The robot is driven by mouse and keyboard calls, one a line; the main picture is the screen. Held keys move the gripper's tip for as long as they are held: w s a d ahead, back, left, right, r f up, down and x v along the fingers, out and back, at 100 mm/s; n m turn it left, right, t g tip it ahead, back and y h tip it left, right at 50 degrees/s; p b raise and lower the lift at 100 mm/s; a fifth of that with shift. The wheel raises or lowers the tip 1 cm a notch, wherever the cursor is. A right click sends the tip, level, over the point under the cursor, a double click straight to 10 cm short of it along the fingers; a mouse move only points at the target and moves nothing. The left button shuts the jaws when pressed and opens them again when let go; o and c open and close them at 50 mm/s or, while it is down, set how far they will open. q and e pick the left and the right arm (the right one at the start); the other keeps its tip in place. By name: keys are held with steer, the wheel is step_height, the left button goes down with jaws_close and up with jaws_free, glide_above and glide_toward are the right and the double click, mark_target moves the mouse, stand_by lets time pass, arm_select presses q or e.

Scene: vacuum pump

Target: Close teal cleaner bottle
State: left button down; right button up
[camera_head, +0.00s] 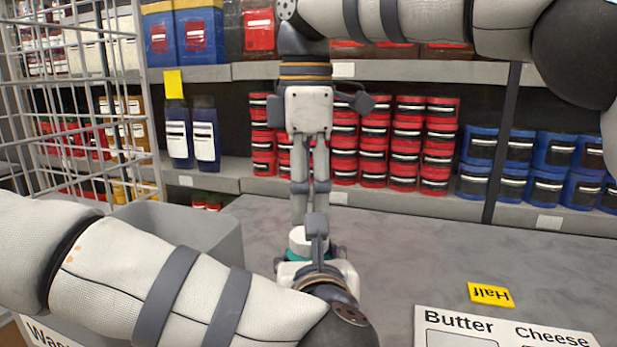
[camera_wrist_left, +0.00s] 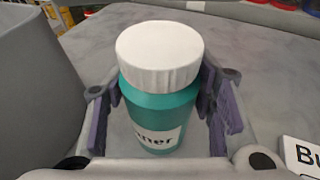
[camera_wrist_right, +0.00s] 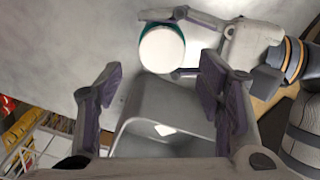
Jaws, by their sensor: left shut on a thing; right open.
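The teal cleaner bottle (camera_wrist_left: 158,110) stands upright with its white cap (camera_wrist_left: 160,52) on top; I cannot tell how tight the cap is. In the head view the cap (camera_head: 300,240) is partly hidden behind my left wrist. My left gripper (camera_wrist_left: 163,115) is shut around the bottle's body below the cap. My right gripper (camera_head: 309,195) points down above the bottle. In the right wrist view, my right gripper (camera_wrist_right: 158,85) is open and empty, and the cap (camera_wrist_right: 162,50) shows beyond its fingertips, apart from them.
A grey bin (camera_head: 215,230) stands left of the bottle, close to it. A wire cage (camera_head: 90,100) is at the far left. Shelves with red and blue tubs (camera_head: 550,150) are behind the table. A yellow "Half" tag (camera_head: 490,294) and a Butter/Cheese sign (camera_head: 500,330) lie at the right front. The right tabletop is mostly clear.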

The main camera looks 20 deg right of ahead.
steer(key=n, duration=0.7)
steer(key=shift+r+n, duration=0.2)
steer(key=shift+n, duration=0.1)
steer(key=n, duration=0.4)
steer(key=shift+r, duration=0.15)
steer(key=n, duration=0.3)
steer(key=shift+r, duration=0.1)
steer(key=n, duration=0.4)
steer(key=shift+r, duration=0.1)
steer(key=n, duration=0.4)
steer(key=shift+r, duration=0.1)
steer(key=n, duration=0.7)
steer(key=shift+r, duration=0.25)
steer(key=n, duration=0.3)
steer(key=shift+r+n, duration=0.1)
steer(key=shift+n, duration=0.3)
steer(key=n, duration=0.7)
steer(key=shift+s+d+r, duration=0.1)
steer(key=shift+r, duration=0.1)
steer(key=n, duration=0.7)
steer(key=shift+r, duration=0.2)
steer(key=n, duration=0.6)
steer(key=shift+d+r, duration=0.1)
steer(key=shift+r, duration=0.05)
